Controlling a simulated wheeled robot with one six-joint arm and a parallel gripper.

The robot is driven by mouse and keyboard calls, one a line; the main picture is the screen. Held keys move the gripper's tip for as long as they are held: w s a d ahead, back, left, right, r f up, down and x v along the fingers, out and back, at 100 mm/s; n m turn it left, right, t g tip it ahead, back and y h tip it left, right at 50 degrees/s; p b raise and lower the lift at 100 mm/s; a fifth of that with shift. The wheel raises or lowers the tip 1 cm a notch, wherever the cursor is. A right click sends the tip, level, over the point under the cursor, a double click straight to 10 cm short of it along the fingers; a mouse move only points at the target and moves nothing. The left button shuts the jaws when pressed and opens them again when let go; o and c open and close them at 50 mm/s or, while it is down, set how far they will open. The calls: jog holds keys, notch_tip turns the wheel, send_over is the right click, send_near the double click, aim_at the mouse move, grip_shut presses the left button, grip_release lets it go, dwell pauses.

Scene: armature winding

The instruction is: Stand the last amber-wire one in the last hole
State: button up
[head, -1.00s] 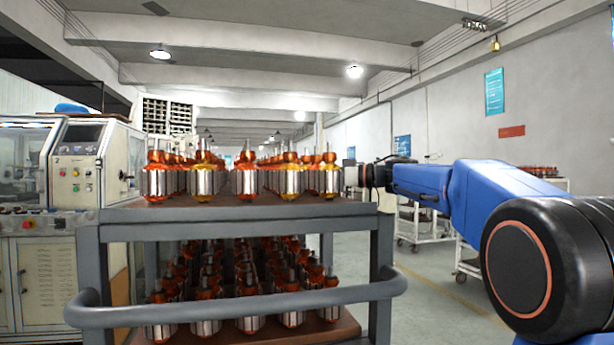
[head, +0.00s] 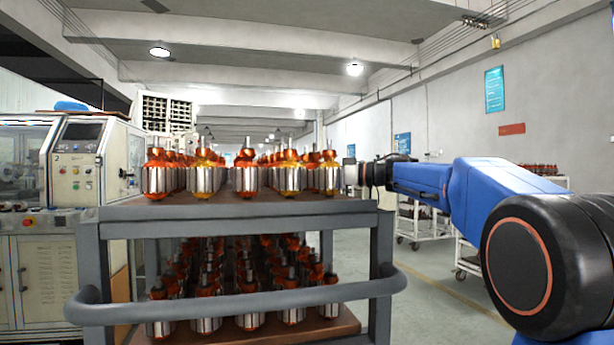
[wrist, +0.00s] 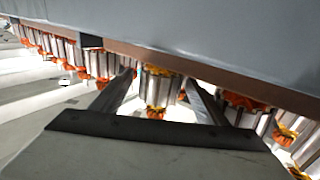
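The armatures are steel cylinders with shafts and orange or amber windings. They stand in rows on the cart's brown top board (head: 250,208). The front row includes one with amber wire (head: 290,178) and, at its right end, another armature (head: 330,178). My gripper (head: 347,176) reaches in from the right beside that end one. In the wrist view, the two fingers of my gripper (wrist: 160,82) are apart, with an armature (wrist: 158,88) between them. The holes are hidden.
More armatures stand on the lower shelf (head: 300,330). The cart's grey handle rail (head: 240,307) runs across the front. A machine cabinet (head: 80,165) stands at left. White trolleys (head: 425,220) stand behind my arm, with open floor between.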

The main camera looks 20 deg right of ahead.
jog(key=shift+f, duration=0.1)
jog(key=v, duration=1.7)
jog(key=shift+d, duration=0.2)
jog(key=shift+s, duration=0.1)
jog(key=v, duration=1.7)
jog(key=shift+d, duration=0.2)
